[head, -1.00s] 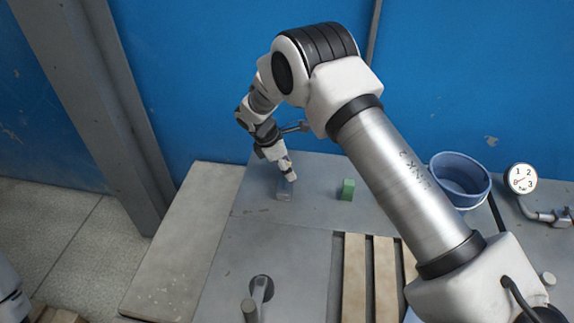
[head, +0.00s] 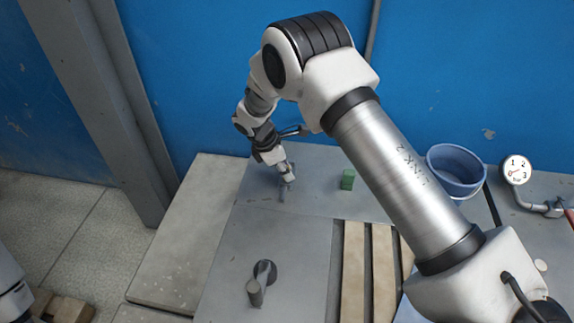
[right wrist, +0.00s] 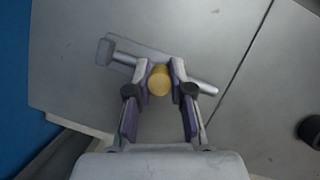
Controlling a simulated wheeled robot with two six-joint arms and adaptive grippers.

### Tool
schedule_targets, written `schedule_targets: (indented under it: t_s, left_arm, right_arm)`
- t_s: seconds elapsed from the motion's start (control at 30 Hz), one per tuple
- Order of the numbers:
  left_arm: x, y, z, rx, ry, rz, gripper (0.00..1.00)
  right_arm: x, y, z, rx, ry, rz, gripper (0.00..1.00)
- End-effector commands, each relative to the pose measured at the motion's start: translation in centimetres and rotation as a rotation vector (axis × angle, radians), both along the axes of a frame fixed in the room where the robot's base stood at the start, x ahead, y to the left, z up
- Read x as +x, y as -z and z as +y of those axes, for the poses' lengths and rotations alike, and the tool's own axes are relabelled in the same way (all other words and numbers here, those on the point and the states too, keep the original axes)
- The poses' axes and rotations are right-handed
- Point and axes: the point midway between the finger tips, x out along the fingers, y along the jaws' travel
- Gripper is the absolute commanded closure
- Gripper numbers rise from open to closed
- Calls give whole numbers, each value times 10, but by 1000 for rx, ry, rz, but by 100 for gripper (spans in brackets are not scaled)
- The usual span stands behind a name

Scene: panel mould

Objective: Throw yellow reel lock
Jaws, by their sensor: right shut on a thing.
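The yellow reel lock shows in the right wrist view as a round yellow knob (right wrist: 159,80) by a grey metal bar (right wrist: 123,54). My right gripper (right wrist: 160,78) is shut on the yellow knob, with a finger on each side. In the head view my right gripper (head: 288,178) points down at the grey panel, and a small grey part of the lock (head: 282,195) shows just below it. The yellow knob is hidden there by the fingers. My left gripper is out of view.
A green block (head: 347,179) stands right of the gripper. Wooden slats (head: 354,270), a blue bucket (head: 456,170) and a pressure gauge (head: 516,169) lie to the right. A blue wall (head: 200,80) is behind.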

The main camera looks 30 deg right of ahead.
Motion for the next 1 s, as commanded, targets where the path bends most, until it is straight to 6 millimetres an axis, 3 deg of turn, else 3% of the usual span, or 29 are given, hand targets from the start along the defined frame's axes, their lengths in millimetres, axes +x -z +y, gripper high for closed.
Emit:
schedule_targets:
  t_s: [0.13,0.17,0.2,0.23,0.63,1.0]
  left_arm:
    - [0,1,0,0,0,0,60]
    - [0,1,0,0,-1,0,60]
    - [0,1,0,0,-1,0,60]
    - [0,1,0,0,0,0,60]
    - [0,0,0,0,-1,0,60]
    - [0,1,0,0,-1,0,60]
  right_arm:
    - [-4,6,0,1,2,12,100]
    - [-5,6,0,1,2,13,72]
    - [-5,6,0,1,2,13,58]
    - [-5,6,0,1,2,13,54]
    - [0,-6,4,1,0,3,54]
    - [8,-86,37,0,0,5,54]
